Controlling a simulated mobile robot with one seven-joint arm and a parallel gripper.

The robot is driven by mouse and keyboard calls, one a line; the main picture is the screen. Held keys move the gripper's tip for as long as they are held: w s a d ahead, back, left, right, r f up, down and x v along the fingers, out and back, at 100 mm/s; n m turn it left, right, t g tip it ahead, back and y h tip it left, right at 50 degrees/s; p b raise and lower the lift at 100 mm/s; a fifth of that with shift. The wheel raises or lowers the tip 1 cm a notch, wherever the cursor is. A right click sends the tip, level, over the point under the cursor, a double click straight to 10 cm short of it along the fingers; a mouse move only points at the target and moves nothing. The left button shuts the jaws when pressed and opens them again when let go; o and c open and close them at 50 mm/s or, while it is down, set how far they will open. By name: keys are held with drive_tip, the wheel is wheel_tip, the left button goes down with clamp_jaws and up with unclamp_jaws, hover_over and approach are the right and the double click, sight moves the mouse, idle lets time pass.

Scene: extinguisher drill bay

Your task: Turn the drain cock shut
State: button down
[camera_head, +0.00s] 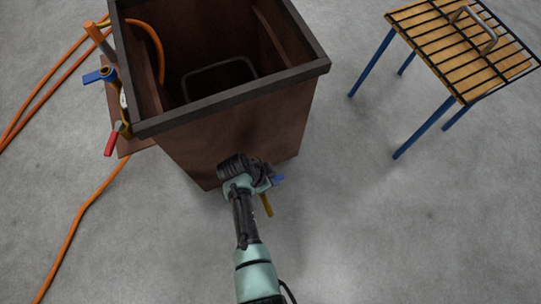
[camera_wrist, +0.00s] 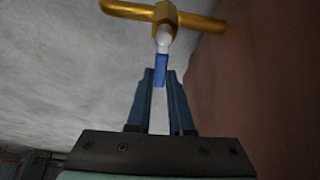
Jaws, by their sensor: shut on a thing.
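The drain cock has a brass body (camera_wrist: 165,18) with a pale stem and a blue lever (camera_wrist: 160,70). In the wrist view its brass pipe runs across the top, beside the brown tank wall. My gripper (camera_wrist: 158,78) is shut on the end of the blue lever, with one finger on each side. In the head view my gripper (camera_head: 270,183) is low at the front of the tank. A bit of blue (camera_head: 279,180) shows beside it, and the brass pipe (camera_head: 266,204) shows just below. My wrist hides most of the cock there.
The open brown tank (camera_head: 240,130) stands behind my gripper. On its left side are another blue-handled valve (camera_head: 100,75), a red handle (camera_head: 112,140) and an orange hose (camera_head: 72,235). A slatted table (camera_head: 460,45) with blue legs stands at right. The floor between is clear.

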drive_tip(key=shift+s+m+g, duration=0.2)
drive_tip(key=shift+m+g, duration=0.1)
drive_tip(key=shift+m, duration=0.2)
drive_tip(key=c, duration=0.8)
unclamp_jaws()
drive_tip(key=p+v, duration=0.8)
drive_tip(key=v, duration=0.5)
